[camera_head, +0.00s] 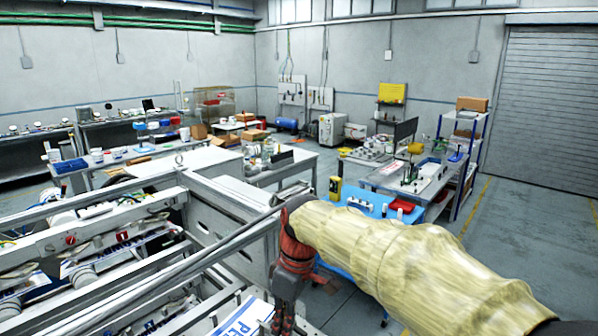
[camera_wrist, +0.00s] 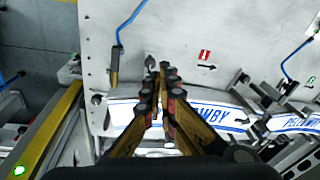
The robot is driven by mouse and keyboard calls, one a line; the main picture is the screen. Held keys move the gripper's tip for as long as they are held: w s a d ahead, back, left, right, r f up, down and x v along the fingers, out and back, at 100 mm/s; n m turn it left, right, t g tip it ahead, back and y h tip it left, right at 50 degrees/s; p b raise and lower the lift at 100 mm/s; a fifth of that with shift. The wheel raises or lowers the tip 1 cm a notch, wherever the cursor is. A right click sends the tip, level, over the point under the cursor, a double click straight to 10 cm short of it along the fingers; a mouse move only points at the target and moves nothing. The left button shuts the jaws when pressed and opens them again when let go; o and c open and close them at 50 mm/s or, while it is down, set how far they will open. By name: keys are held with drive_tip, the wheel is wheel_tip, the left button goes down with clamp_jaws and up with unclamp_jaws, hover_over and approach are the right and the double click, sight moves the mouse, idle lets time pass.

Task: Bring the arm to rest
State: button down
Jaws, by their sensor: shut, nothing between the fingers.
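My arm, in a pale yellow sleeve (camera_head: 400,250), reaches in from the lower right of the head view. My gripper (camera_head: 283,318) points down at the right end of the label machine (camera_head: 225,205). In the wrist view my gripper (camera_wrist: 157,70) has its fingertips together, with nothing between them. Behind the fingers are the machine's pale metal panel (camera_wrist: 225,35) and white label strips with blue lettering (camera_wrist: 215,114). I cannot tell exactly how far the fingers are from the panel.
A blue-topped table (camera_head: 375,203) with small items stands just beyond my arm. A workbench (camera_head: 385,178) with equipment is behind it. Blue hoses (camera_wrist: 130,20) run along the panel in the wrist view. Open floor (camera_head: 525,200) lies to the right, before a roller shutter (camera_head: 545,105).

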drive_tip(key=s+d+f+m+t+b, duration=0.1)
drive_tip(key=s+d+f+m, duration=0.1)
drive_tip(key=s+d+m, duration=0.1)
drive_tip(key=s+d+f+m+t+b, duration=0.1)
drive_tip(key=s+d+f+m+b, duration=0.1)
drive_tip(key=d, duration=0.3)
drive_tip(key=s+d+f+m+t+b, duration=0.1)
drive_tip(key=s+d+f+m, duration=0.1)
drive_tip(key=s+d+m, duration=0.1)
drive_tip(key=shift+s+d+m+h+b, duration=0.4)
drive_tip(key=shift+s+d, duration=0.05)
drive_tip(key=shift+d, duration=0.15)
drive_tip(key=s+d+f+m+t+b, duration=0.1)
drive_tip(key=s+d+f+m+b, duration=0.1)
drive_tip(key=s+d, duration=0.3)
drive_tip(key=s+d+f+m+t+h+b, duration=0.1)
drive_tip(key=s+d+f+m+t+b, duration=0.1)
drive_tip(key=s+d+f+b, duration=0.2)
drive_tip(key=shift+s+d+b, duration=0.55)
drive_tip(key=shift+s+b, duration=0.25)
drive_tip(key=shift+s, duration=0.05)
drive_tip(key=shift+f, duration=0.1)
